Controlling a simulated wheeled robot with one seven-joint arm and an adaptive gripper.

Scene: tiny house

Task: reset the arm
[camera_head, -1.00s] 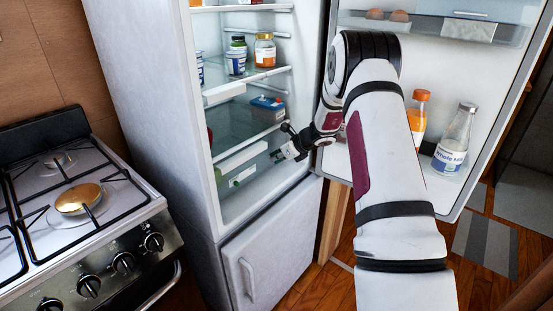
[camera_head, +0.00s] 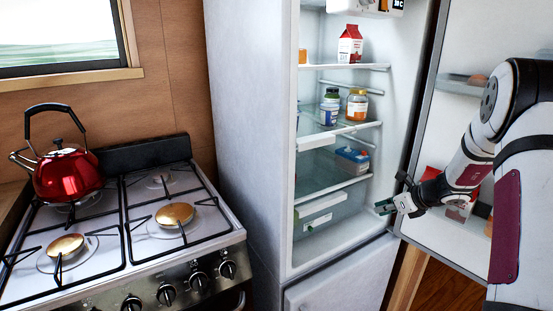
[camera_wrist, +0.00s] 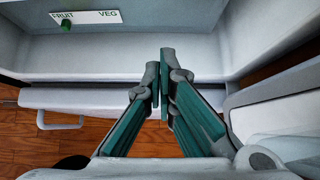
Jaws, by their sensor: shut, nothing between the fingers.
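My gripper (camera_head: 384,205) is at the front of the open fridge's lower part, near the open door, in the head view. In the wrist view my gripper (camera_wrist: 160,72) has its green-padded fingers shut together, with nothing held. Past the fingertips is the pale fridge floor (camera_wrist: 110,58) with the "FRUIT VEG" label (camera_wrist: 85,17) behind it. My arm comes in from the right side of the head view, bent at the elbow in front of the door.
The open fridge door (camera_head: 450,170) is close behind my arm. Fridge shelves hold jars (camera_head: 357,105), a carton (camera_head: 350,45) and a blue-lidded box (camera_head: 352,160). A stove (camera_head: 120,235) with a red kettle (camera_head: 68,174) stands left. The fridge's lower door (camera_head: 340,280) is shut.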

